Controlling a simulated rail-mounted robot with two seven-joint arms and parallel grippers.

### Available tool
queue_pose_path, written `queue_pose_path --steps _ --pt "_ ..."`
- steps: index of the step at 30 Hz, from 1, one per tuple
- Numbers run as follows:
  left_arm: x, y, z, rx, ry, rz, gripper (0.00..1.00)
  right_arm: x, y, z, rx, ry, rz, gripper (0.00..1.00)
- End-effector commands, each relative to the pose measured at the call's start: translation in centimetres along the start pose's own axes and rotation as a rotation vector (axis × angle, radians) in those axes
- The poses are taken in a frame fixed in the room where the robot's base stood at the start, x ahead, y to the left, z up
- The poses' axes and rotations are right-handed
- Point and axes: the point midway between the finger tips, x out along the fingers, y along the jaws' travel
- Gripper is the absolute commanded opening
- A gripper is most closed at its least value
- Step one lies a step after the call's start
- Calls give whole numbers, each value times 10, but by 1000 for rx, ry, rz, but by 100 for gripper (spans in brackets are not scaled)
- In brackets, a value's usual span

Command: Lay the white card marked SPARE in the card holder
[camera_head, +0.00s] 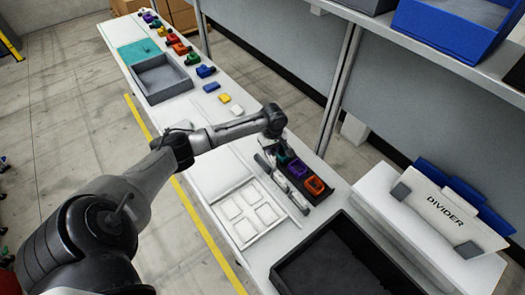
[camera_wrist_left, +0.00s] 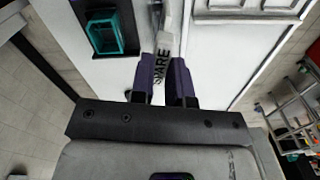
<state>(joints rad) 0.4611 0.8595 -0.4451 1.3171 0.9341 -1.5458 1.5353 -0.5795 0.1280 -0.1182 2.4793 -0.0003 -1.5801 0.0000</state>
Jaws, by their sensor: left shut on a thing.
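The white card marked SPARE (camera_wrist_left: 165,38) is seen nearly edge-on in the left wrist view, between the purple-grey fingers of my left gripper (camera_wrist_left: 163,72). The left gripper is shut on it, and the fingers hide part of the card's near end. In the head view my left arm reaches over the bench beside the white frame and the dark rack; the fingers are hard to make out there. I cannot tell for sure which fixture is the card holder. My right gripper is out of view.
A white frame with several pale squares (camera_head: 226,208) lies on the bench. A dark rack holds teal, purple and orange cups (camera_head: 314,186). A black tray (camera_head: 335,262) is in front. A white DIVIDER panel (camera_head: 437,204) stands at right. A grey tray (camera_head: 162,78) lies further back.

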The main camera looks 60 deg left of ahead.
Motion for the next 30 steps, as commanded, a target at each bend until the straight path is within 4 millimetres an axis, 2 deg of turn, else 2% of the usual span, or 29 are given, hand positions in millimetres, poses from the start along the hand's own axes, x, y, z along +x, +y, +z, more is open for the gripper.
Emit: queue_pose_path --steps 1,3,9,20,30 --pt "12 -2 -14 -55 0 1 0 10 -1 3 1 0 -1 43" --pt "19 -5 -29 -116 0 6 0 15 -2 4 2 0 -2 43" --pt "28 -11 -52 -214 -1 13 0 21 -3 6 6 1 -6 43" --pt "37 -12 -56 -229 -1 14 0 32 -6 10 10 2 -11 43" --pt "57 -11 -56 -228 -1 13 0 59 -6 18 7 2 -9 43"
